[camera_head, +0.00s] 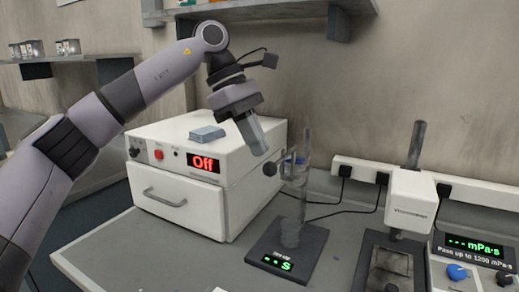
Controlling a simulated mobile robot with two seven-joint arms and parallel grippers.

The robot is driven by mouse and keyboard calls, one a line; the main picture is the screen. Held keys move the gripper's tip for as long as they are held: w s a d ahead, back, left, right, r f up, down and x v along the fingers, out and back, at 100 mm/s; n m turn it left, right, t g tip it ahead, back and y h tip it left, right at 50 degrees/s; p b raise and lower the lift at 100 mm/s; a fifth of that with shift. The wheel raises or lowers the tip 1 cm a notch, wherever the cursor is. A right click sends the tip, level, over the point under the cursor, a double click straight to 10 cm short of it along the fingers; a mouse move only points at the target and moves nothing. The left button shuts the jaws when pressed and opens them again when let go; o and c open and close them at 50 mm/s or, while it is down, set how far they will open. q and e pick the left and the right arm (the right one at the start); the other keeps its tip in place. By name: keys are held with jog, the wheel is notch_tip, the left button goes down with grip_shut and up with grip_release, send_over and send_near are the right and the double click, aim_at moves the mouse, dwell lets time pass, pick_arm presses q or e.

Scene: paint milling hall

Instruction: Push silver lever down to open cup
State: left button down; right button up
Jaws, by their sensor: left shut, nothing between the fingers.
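A stand (307,150) with a pale grey upright rises from a dark base (287,252) with a green "S" display. A small cup-like part sits partway up it, with a blue piece beside it; I cannot make out a silver lever clearly. My left gripper (262,150) reaches in from the upper left and points down, its fingers closed and empty. It appears just left of the stand's upper part, in front of the white box's right side. I cannot tell whether it touches the stand. My right gripper is out of view.
A white box (178,200) with a red "Off" display and a drawer handle stands behind and left. A grey block (207,133) lies on it. A viscometer (409,205) and a control box (470,262) stand right. The front left table (130,260) is clear.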

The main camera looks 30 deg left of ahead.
pick_arm(q)
jog(key=shift+x, duration=0.85)
jog(key=f+t+b, duration=0.1)
jog(key=b, duration=0.2)
jog(key=f+t+b, duration=0.1)
jog(key=t+b, duration=0.1)
jog(key=b, duration=0.1)
jog(key=shift+s+f+m, duration=0.35)
jog(key=shift+m, duration=0.05)
jog(key=shift+r, duration=0.1)
jog(key=shift+r+p, duration=0.7)
